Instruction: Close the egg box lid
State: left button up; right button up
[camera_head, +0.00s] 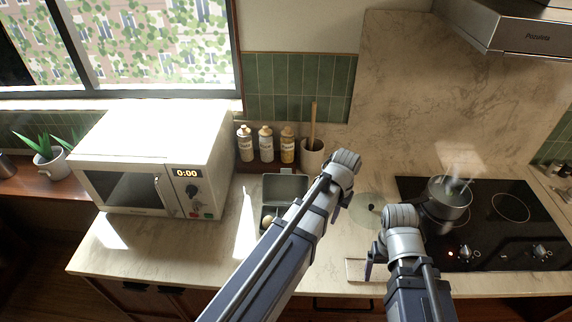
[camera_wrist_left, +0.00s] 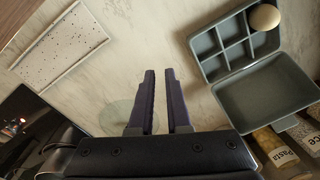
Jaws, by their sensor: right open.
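The grey egg box stands open on the counter, partly hidden by my left arm in the head view. Its lid (camera_head: 285,187) is raised at the back, and an egg (camera_head: 267,221) shows in the front part. In the left wrist view the lid (camera_wrist_left: 265,92) is folded away from the compartment tray (camera_wrist_left: 222,66), and the egg (camera_wrist_left: 265,17) sits in an end compartment. My left gripper (camera_wrist_left: 160,73) is empty, with a narrow gap between its fingers, beside the box and apart from it. My right gripper (camera_head: 372,263) is open near the counter's front edge.
A microwave (camera_head: 150,160) stands left of the box. Several labelled jars (camera_head: 266,144) and a utensil pot (camera_head: 312,154) stand behind it. A steaming pot (camera_head: 449,198) is on the hob (camera_head: 500,235) at right. A speckled board (camera_wrist_left: 65,48) lies near the front edge.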

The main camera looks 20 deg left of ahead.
pick_arm(q)
jog(key=w+a+r+n+p, duration=0.1)
jog(key=w+a+r, duration=0.1)
jog(key=w+a, duration=0.1)
jog(key=w+a+r+p, duration=0.1)
jog(key=w+a+r, duration=0.1)
jog(key=w+a, duration=0.1)
jog(key=w+a+r+n+p, duration=0.1)
jog(key=w+a+r, duration=0.1)
jog(key=w+a, duration=0.2)
jog(key=shift+w+n+p, duration=0.3)
jog(key=shift+p, duration=0.1)
grip_shut()
jog(key=w+a+r+n+p, duration=0.25)
jog(key=w+a, duration=0.35)
jog(key=a, duration=0.6)
pick_arm(e)
notch_tip(320, 180, up, 9)
pick_arm(q)
notch_tip(320, 180, down, 10)
jog(key=b, duration=1)
jog(key=shift+t+h, duration=0.3)
jog(key=shift+t, duration=0.1)
jog(key=s+r+p, duration=0.1)
jog(key=s+d+r+p, duration=0.1)
jog(key=r+p, duration=0.1)
jog(key=shift+s, duration=0.35)
pick_arm(e)
notch_tip(320, 180, down, 7)
jog(key=shift+f, duration=0.2)
